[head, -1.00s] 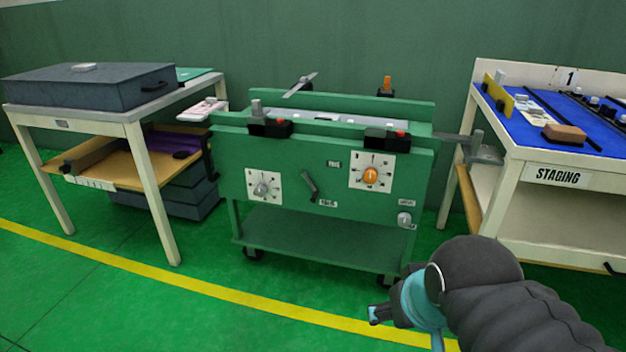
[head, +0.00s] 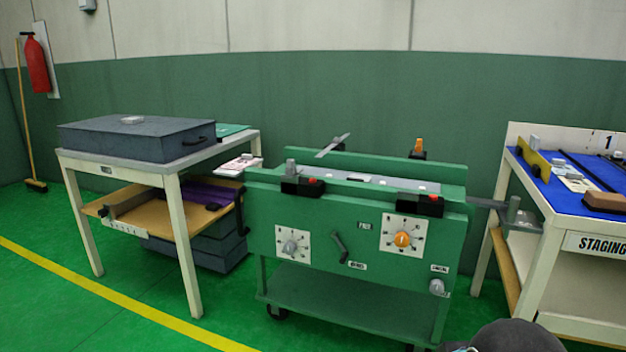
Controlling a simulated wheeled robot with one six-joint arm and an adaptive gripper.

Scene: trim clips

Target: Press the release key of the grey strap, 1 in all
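A green wheeled cart (head: 345,235) stands in the middle of the head view. Two black clip blocks sit on its front top edge, a left one (head: 291,188) and a right one (head: 410,204). Each has a small red key on top, one on the left block (head: 313,181) and one on the right block (head: 433,197). I cannot tell which belongs to the grey strap; no strap is clearly made out at this size. Only a dark rounded part of my arm shows at the bottom right, well apart from the blocks. My gripper's fingers are out of view.
The cart's front has a grey knob (head: 290,246), an orange knob (head: 402,239) and a black lever (head: 340,247). A white table with a grey case (head: 135,137) stands left, a staging table (head: 590,243) right. Green floor (head: 100,295) is open in front on the left.

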